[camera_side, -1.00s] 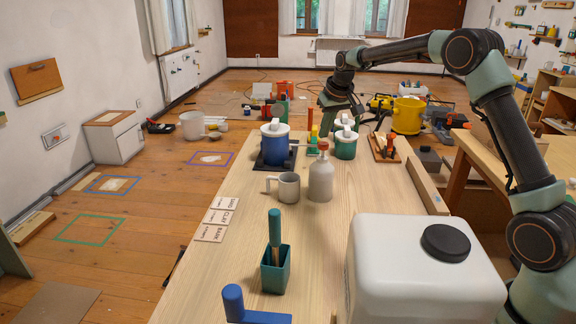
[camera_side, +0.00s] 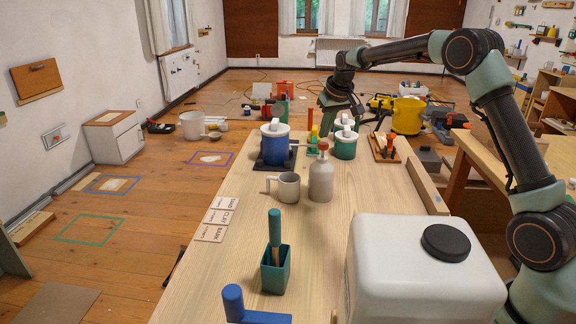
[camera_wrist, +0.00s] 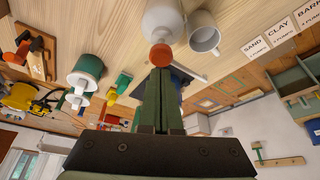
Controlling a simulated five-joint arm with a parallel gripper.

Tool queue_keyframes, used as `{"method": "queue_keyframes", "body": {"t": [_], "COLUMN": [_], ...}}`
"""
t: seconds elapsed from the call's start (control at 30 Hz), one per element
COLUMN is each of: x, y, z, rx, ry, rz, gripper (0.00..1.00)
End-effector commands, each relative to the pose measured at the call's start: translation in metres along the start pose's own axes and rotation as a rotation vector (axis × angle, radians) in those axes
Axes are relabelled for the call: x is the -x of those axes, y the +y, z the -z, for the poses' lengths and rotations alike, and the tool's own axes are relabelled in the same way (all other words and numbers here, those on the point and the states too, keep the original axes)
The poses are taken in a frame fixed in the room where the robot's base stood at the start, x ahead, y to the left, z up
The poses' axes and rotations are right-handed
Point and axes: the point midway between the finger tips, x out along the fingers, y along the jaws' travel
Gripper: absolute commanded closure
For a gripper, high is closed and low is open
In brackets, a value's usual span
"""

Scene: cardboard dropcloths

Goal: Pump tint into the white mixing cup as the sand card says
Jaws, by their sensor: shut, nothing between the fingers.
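The pale grey-white mug-like cup (camera_side: 289,187) stands upright on the table, beside the grey bottle with a brown cap (camera_side: 321,180); it also shows in the wrist view (camera_wrist: 204,35). Behind it, a blue pot with a white pump top (camera_side: 275,146) stands on a dark pad. My gripper (camera_wrist: 160,73) is shut and empty, above the table's far part. Its fingers hide most of the blue pot in the wrist view.
A large white jug (camera_side: 425,265) fills the front right. A green holder with a brush (camera_side: 275,272) and a blue handle (camera_side: 233,303) are near the front. A wooden board with tools (camera_side: 385,148) lies at the right. The table's middle is clear.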

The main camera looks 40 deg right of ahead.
Motion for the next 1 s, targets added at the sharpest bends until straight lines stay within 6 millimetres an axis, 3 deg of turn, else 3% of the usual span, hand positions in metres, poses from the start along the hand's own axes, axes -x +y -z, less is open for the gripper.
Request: {"method": "queue_keyframes", "body": {"t": [0.37, 1.0], "x": [-0.001, -0.02], "y": [0.0, 0.0], "z": [-0.001, -0.009], "rx": [0.0, 0.0], "ry": [-0.001, -0.001], "rz": [0.0, 0.0], "gripper": [1.0, 1.0]}}
